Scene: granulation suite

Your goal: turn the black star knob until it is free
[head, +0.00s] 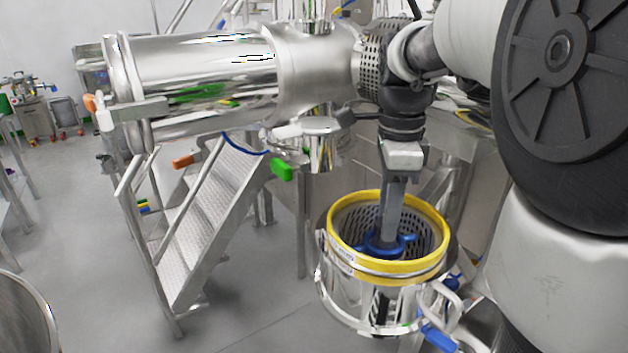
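My gripper (388,238) points straight down into a steel vessel with a yellow rim (433,262). Its long grey fingers appear as one narrow column, so the gap between them does not show. The fingertips are at a blue part with arms (406,241) in the middle of the vessel, inside a perforated steel basket (350,222). I cannot make out the black star knob; the fingers and the blue part may cover it. I cannot tell whether the fingers touch or hold anything.
A large steel cylinder (200,80) lies horizontally at the upper left, with a green handle (282,170) below it. Steel steps (215,215) stand left of the vessel. A steel drum (25,315) is at the lower left. The grey floor (260,310) between is clear.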

